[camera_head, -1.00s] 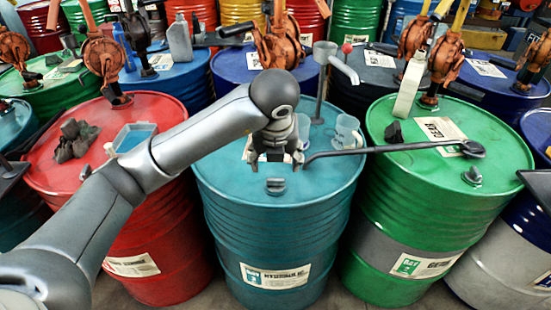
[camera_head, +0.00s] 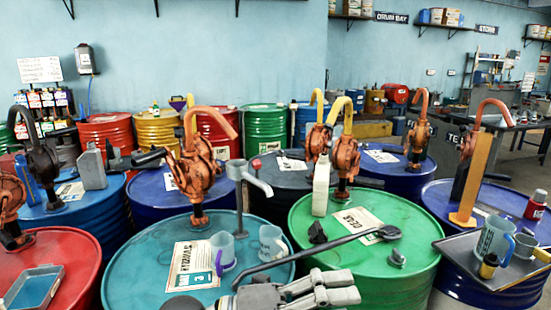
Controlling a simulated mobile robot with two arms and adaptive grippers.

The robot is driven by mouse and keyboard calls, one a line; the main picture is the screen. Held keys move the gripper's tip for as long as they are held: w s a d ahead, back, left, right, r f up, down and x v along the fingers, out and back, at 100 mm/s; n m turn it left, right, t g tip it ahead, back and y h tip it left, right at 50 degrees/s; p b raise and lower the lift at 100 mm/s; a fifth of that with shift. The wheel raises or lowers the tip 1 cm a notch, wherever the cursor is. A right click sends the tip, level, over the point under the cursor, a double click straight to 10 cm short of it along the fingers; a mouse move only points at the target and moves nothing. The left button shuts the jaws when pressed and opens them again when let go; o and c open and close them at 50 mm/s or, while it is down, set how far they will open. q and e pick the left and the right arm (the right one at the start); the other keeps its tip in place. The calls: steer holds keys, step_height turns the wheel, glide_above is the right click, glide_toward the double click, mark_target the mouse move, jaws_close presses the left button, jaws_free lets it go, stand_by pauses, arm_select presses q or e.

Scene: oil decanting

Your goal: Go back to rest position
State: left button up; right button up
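My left gripper (camera_head: 345,289) shows at the bottom edge, in front of the teal drum (camera_head: 130,275) and green drum (camera_head: 415,260). Its grey fingers point right, and nothing shows between them. Its arm is cut off below, and I cannot tell how far its fingers are spread. A long dark bar with a round end (camera_head: 330,247) lies across both drum tops, its near end close behind the gripper; contact is unclear. My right gripper is out of view.
Orange hand pumps (camera_head: 198,165) rise behind. A dark tray (camera_head: 490,262) with a mug stands at right.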

arm_select(q)
steer(key=w+a+r+n+t+y, duration=0.2)
steer(key=w+a+r+n+t, duration=0.15)
steer(key=a+n+t, duration=0.5)
steer(key=w+a+r+n+t+y, duration=0.25)
steer(key=w+a+n+t, duration=0.2)
steer(key=n+t, duration=0.65)
steer(key=w+a+f+n+g+y, duration=0.1)
steer(key=a+f+n+g+y, duration=0.2)
steer(key=a+f+n+y, duration=1.25)
steer(key=s+a+f+g, duration=0.1)
steer(key=s+f+g, duration=0.25)
steer(key=f, duration=0.45)
steer(key=s+a+f+g, duration=0.1)
steer(key=s+f+g, duration=0.2)
steer(key=s+f, duration=0.35)
steer(key=s+d+f+m+g+h, duration=0.1)
steer(key=s+f+g, duration=0.7)
steer(key=s+f, duration=0.6)
steer(key=f, duration=1.1)
steer(key=s+f, duration=0.2)
steer(key=f, duration=1.1)
steer(key=s+a+f+g, duration=0.2)
steer(key=s+f, duration=1.2)
steer(key=s, duration=0.1)
steer(key=shift+s+a+f, duration=0.2)
steer(key=shift+s+a, duration=0.15)
steer(key=shift+a, duration=0.05)
